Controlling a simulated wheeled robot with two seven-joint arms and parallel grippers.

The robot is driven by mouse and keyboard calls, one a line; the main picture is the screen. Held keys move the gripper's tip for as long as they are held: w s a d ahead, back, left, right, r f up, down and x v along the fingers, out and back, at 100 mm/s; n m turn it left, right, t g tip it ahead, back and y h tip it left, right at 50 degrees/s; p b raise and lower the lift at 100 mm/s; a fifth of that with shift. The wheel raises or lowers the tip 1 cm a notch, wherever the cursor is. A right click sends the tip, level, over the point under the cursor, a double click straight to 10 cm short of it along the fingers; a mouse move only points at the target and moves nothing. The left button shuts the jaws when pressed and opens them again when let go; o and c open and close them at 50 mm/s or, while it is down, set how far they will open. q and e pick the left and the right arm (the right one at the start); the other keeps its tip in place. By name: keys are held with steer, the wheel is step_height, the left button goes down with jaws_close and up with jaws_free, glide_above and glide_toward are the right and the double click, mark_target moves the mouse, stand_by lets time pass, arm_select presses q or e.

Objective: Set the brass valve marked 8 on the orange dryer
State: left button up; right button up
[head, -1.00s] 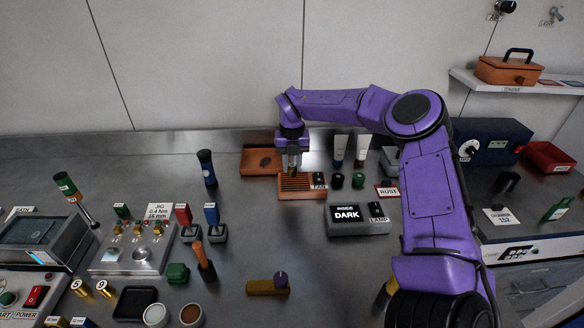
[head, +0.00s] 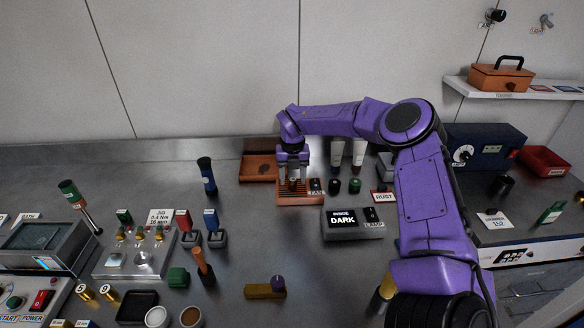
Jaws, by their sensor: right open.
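The orange dryer (head: 314,198) is a small slatted rack at the middle back of the bench. My right gripper (head: 292,184) points down over its left part, jaws open. A small brass-coloured piece shows between the fingers, at the slats; the fingers hide most of it and no number can be read on it. I cannot tell whether it rests on the dryer. Two other brass valves, a left one (head: 84,292) and a right one (head: 109,293), lie at the front left; their marks are small, and neither clearly reads 8. My left gripper is not in view.
A display box reading DARK (head: 354,232) is in front. A jig box (head: 130,262) stands at left.

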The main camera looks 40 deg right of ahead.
mark_target(292, 178)
step_height(292, 178, up, 11)
steer(key=b, duration=0.2)
steer(key=shift+w+r+b, duration=0.15)
steer(key=shift+r+b, duration=0.05)
steer(key=shift+b, duration=0.2)
